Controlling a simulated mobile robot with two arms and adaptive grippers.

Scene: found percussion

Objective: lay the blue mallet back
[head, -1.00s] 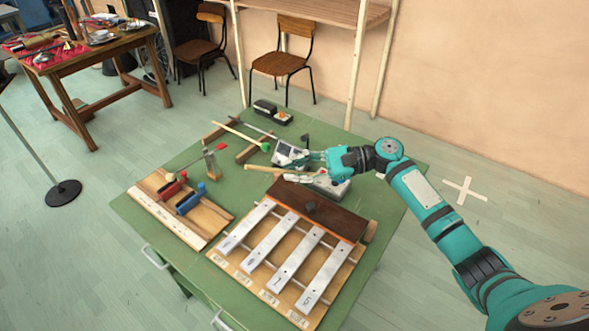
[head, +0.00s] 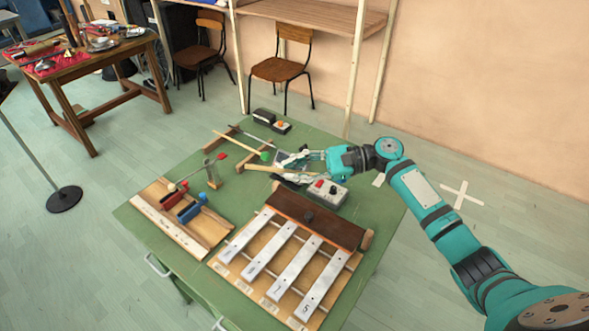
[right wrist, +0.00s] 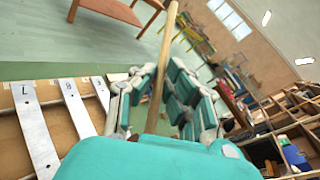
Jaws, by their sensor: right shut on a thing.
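My right gripper (head: 296,168) is above the far part of the green table (head: 185,166). It is shut on a pale wooden mallet stick (head: 262,168), which points left in the head view. The stick also rises between the fingers in the right wrist view (right wrist: 163,60). I see no blue head; that end is hidden by the gripper or out of frame. A wooden two-bar rest (head: 252,155) lies just left of the gripper. My left gripper is not in view.
A bar instrument (head: 278,268) fills the near right of the table. A wooden board (head: 160,219) with red and blue handled parts is at left. A grey box (head: 326,193) with buttons sits below the gripper.

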